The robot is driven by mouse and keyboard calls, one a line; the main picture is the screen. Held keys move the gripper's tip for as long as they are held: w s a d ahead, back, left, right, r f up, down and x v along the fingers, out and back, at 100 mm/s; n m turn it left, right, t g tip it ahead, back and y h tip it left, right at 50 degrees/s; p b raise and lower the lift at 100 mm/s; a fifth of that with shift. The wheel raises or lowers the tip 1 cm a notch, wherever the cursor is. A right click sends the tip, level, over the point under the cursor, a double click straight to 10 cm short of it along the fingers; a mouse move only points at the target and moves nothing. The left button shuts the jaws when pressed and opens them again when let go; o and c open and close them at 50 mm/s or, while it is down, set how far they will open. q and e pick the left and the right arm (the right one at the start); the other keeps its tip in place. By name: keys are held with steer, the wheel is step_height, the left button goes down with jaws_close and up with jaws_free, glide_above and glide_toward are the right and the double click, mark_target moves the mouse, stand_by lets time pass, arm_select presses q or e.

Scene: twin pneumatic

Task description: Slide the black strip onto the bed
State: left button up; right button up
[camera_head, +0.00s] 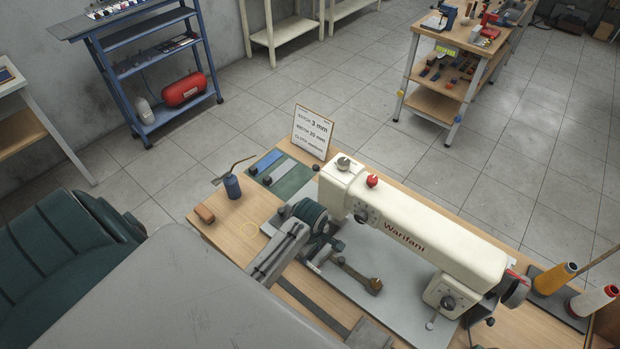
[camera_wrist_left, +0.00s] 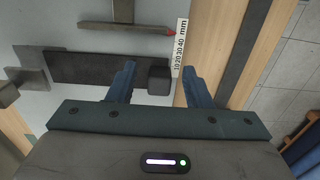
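In the left wrist view, the black strip (camera_wrist_left: 95,68) lies flat along the pale grey bed (camera_wrist_left: 65,100). A dark block (camera_wrist_left: 159,80) sits at its right end, beside the ruler. My left gripper (camera_wrist_left: 158,67) is open, with one finger on each side of the block and visible gaps to both. In the head view, my left gripper (camera_head: 318,258) is low over the near left part of the grey bed (camera_head: 405,318), in front of the white sewing machine (camera_head: 430,235). The strip cannot be made out clearly there. My right gripper is not in view.
A ruler (camera_wrist_left: 180,47) marked in mm and a red-tipped pointer (camera_wrist_left: 125,28) lie close beyond the fingers. Thread spools (camera_head: 553,278) are at the right.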

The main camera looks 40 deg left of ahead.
arm_select(q)
steer(key=shift+r, duration=0.1)
steer(key=shift+r, duration=0.35)
step_height(320, 180, up, 10)
steer(key=b, duration=0.2)
steer(key=shift+b, duration=0.3)
